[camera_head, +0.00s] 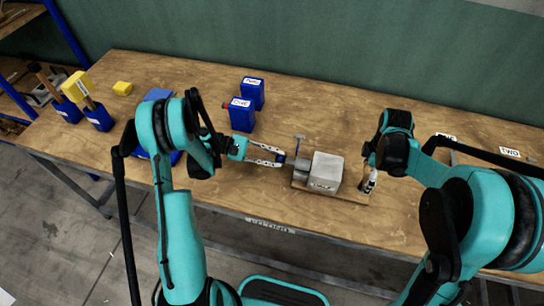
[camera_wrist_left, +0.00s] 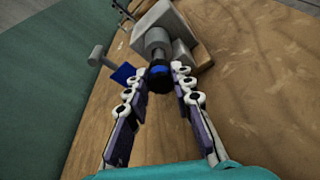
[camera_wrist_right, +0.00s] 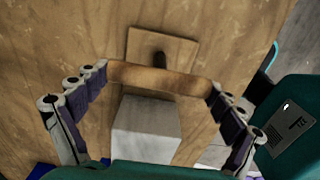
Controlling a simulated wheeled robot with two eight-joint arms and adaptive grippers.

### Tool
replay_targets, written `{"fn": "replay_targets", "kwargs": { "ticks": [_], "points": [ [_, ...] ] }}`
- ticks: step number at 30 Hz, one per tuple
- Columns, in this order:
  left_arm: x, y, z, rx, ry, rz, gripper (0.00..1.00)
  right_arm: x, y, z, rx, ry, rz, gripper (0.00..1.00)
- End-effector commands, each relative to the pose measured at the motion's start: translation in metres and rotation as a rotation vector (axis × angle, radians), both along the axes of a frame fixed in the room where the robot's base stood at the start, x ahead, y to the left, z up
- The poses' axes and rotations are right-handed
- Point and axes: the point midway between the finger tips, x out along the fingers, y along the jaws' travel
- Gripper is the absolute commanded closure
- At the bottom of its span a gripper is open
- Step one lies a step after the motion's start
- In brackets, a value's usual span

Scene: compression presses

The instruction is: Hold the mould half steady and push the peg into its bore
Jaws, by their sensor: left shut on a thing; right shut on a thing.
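The mould half is a pale grey block (camera_head: 327,168) on a wooden base board (camera_head: 345,193) near the table's front; it also shows in the right wrist view (camera_wrist_right: 147,130). A grey cylinder (camera_wrist_left: 155,42) stands out from its left side. My left gripper (camera_head: 281,160) is shut on the dark, blue-banded end of the peg (camera_wrist_left: 160,78), in line with this cylinder. I cannot tell how deep the peg sits. My right gripper (camera_wrist_right: 161,84) is shut on a brown wooden bar (camera_wrist_right: 158,76) above the board, at the block's right side.
Two blue containers (camera_head: 242,115) with white labels stand behind my left gripper. A small grey T-shaped pin (camera_head: 299,139) rises behind the cylinder. The table behind the mould half is clear.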

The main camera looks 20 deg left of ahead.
Motion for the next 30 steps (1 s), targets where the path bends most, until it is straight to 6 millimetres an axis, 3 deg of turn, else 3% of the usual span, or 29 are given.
{"fn": "replay_targets", "kwargs": {
  "ticks": [30],
  "points": [
    [0.000, -0.026, 0.000, -0.001, 0.000, 0.000, 1.00, 0.000, 0.000, 0.000, 0.000, 0.001, 0.000, 0.58]
  ]
}}
